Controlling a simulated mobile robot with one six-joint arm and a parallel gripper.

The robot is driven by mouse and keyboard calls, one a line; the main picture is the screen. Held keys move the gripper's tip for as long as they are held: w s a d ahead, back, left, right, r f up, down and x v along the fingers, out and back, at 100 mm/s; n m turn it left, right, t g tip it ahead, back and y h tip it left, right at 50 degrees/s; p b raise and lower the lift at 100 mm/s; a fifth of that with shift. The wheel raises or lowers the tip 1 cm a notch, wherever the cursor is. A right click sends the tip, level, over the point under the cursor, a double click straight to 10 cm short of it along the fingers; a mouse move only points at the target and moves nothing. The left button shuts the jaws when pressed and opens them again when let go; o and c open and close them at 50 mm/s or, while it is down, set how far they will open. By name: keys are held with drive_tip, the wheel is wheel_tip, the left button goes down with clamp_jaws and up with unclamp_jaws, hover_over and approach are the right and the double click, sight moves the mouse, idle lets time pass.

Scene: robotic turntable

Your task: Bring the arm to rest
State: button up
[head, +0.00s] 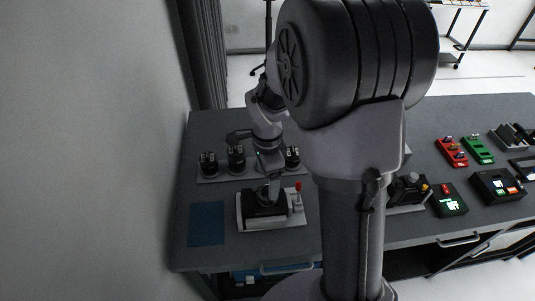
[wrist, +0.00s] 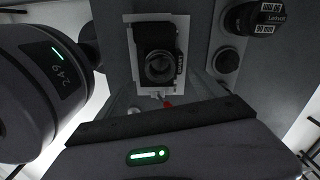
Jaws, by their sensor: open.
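My gripper (head: 273,186) hangs at the end of my arm, fingers pointing down, above the left part of the grey table (head: 340,235). It is open, and I see nothing held in it. Below it stands a black device (head: 263,205) on a pale base plate (head: 290,220), with a red-tipped lever (head: 298,188) at its right. In the wrist view the black device (wrist: 157,62) with its round front lies ahead of the gripper. Whether the fingers touch the device is hard to tell. My arm hides part of the table's middle.
Black cylinders (head: 209,164) stand on a plate behind the device; one also shows in the wrist view (wrist: 262,17). A blue square (head: 206,224) lies at the table's left front. Red (head: 452,152) and green (head: 478,150) blocks and black boxes (head: 497,188) fill the right. A wall borders the left.

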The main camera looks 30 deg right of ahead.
wheel_tip(320, 180, up, 12)
drive_tip(key=f+p, duration=0.1)
drive_tip(key=p, duration=0.2)
drive_tip(key=s+a+r+n+t+y+b, duration=0.1)
drive_tip(key=s+a+n+t+y+b, duration=0.1)
drive_tip(key=s+a+n+t+b, duration=0.3)
drive_tip(key=s+a+n+b, duration=0.4)
drive_tip(key=s+a+n, duration=0.2)
drive_tip(key=s+n, duration=0.4)
drive_tip(key=shift+s+a+r+t+b, duration=0.15)
drive_tip(key=shift+s+a+t+b, duration=0.2)
drive_tip(key=shift+s+t+b, duration=0.1)
